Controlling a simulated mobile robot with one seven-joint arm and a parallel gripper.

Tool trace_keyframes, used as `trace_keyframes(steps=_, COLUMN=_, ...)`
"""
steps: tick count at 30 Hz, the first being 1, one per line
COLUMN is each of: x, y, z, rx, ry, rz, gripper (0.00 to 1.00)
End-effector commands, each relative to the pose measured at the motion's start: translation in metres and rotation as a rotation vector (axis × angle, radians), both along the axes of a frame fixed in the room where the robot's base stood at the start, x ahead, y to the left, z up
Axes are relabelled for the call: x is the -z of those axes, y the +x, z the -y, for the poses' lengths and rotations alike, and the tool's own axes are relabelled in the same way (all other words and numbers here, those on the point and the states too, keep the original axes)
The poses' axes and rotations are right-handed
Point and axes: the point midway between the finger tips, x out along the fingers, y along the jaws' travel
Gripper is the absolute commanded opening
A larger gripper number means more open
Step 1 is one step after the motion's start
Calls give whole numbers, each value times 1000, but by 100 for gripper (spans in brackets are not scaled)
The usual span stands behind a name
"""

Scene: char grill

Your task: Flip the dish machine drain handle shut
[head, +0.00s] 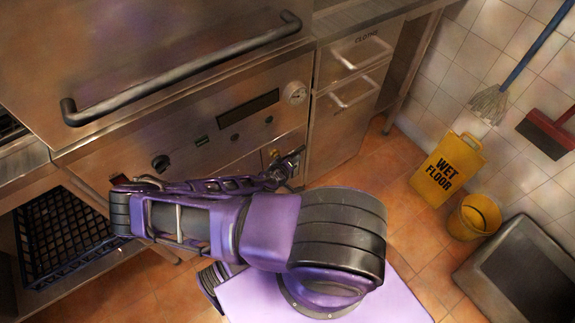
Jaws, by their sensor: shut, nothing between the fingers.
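The stainless dish machine (130,150) fills the left and centre of the head view, with its control panel facing me. A small brassy plate (267,157) sits low on the right of its front, beside my gripper. It may belong to the drain handle, but I cannot make out a handle or its position for certain. My gripper (296,156) is at the end of my purple arm, close against the lower right of the machine front. It is shut and empty. I cannot tell whether it touches anything. My arm hides part of the machine's lower front.
A long dark bar handle (180,70) juts from the machine. Drawers (357,55) stand to its right. A black crate (60,240) sits on a shelf at lower left. A yellow wet-floor sign (447,168) and bucket (474,217) stand right. Orange tiled floor (375,160) is clear between.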

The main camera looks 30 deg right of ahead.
Motion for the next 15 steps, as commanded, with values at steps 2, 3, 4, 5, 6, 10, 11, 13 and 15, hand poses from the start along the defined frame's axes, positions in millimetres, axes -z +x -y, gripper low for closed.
trace_keyframes(steps=2, x=-7, y=-3, z=-9, rx=-2, ry=1, rz=0, gripper=0)
trace_keyframes(steps=3, x=-10, y=-6, z=-14, rx=-3, ry=1, rz=0, gripper=0)
trace_keyframes(steps=4, x=-14, y=-9, z=-18, rx=-3, ry=1, rz=0, gripper=0)
trace_keyframes(steps=5, x=-17, y=-11, z=-23, rx=-3, ry=2, rz=0, gripper=0)
trace_keyframes(steps=6, x=-23, y=-14, z=-30, rx=-4, ry=1, rz=0, gripper=0)
trace_keyframes(steps=10, x=-40, y=-28, z=-54, rx=-5, ry=2, rz=-1, gripper=0)
trace_keyframes(steps=11, x=-45, y=-31, z=-60, rx=-4, ry=1, rz=0, gripper=0)
trace_keyframes(steps=13, x=-54, y=-37, z=-72, rx=-7, ry=1, rz=0, gripper=0)
trace_keyframes(steps=15, x=-62, y=-44, z=-84, rx=-6, ry=1, rz=0, gripper=0)
